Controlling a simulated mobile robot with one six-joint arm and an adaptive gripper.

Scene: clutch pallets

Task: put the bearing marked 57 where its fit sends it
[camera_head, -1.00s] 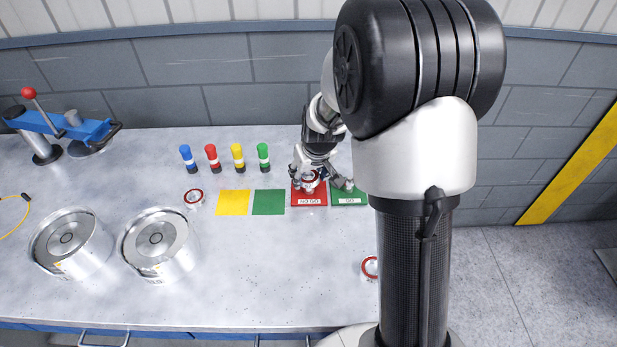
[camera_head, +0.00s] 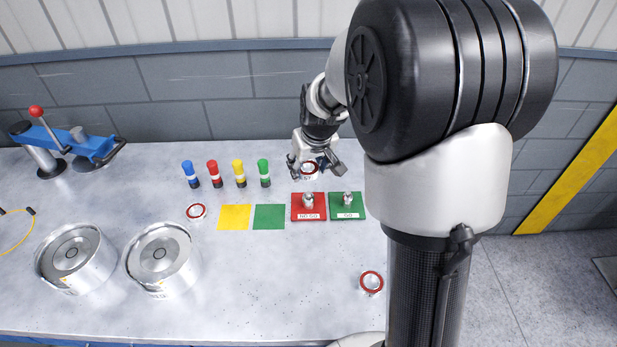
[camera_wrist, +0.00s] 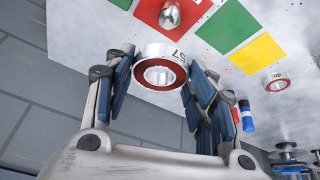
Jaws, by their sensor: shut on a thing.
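My gripper (camera_wrist: 160,72) is shut on the bearing marked 57 (camera_wrist: 150,51), a pale ring with a red face. The number shows on its rim in the wrist view. In the head view the held bearing (camera_head: 309,167) is behind the red NO GO pad (camera_head: 319,201), apparently raised and clear of its metal plug (camera_head: 307,200). The green GO pad (camera_head: 335,203) with its own metal plug (camera_head: 347,198) is just right of it. A plain yellow square (camera_head: 234,217) and a plain green square (camera_head: 269,217) lie left of the pads.
One loose bearing (camera_head: 196,211) lies left of the yellow square, another (camera_head: 371,282) near my arm. Blue (camera_head: 190,174), red (camera_head: 214,174), yellow (camera_head: 239,173) and green (camera_head: 264,173) markers stand behind the squares. Two metal housings (camera_head: 163,257) stand front left. The middle front is clear.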

